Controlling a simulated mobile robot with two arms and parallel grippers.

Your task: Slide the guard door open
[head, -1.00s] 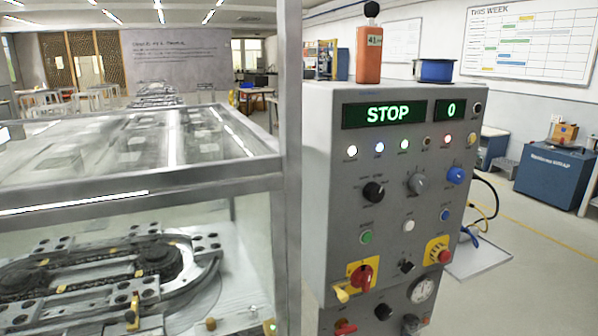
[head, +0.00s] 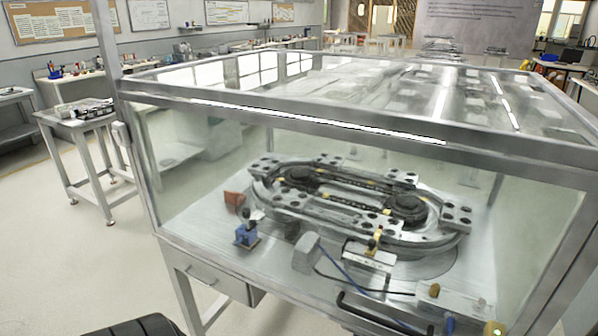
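The guard enclosure (head: 330,122) is a grey metal frame with clear panels around a ring track (head: 350,205). Its front side appears covered by a clear panel, and I cannot tell which panel is the guard door. A dark bar (head: 380,312), possibly a handle, shows low at the front right. A small light-coloured block (head: 122,135) sits on the left corner post. Neither of my grippers is in view; a dark rounded shape at the bottom left edge may be part of me.
A small metal table (head: 78,125) with parts on it stands left of the enclosure. A drawer (head: 215,283) is under the enclosure's left front. The floor at the left is clear. Workbenches (head: 200,60) line the back wall.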

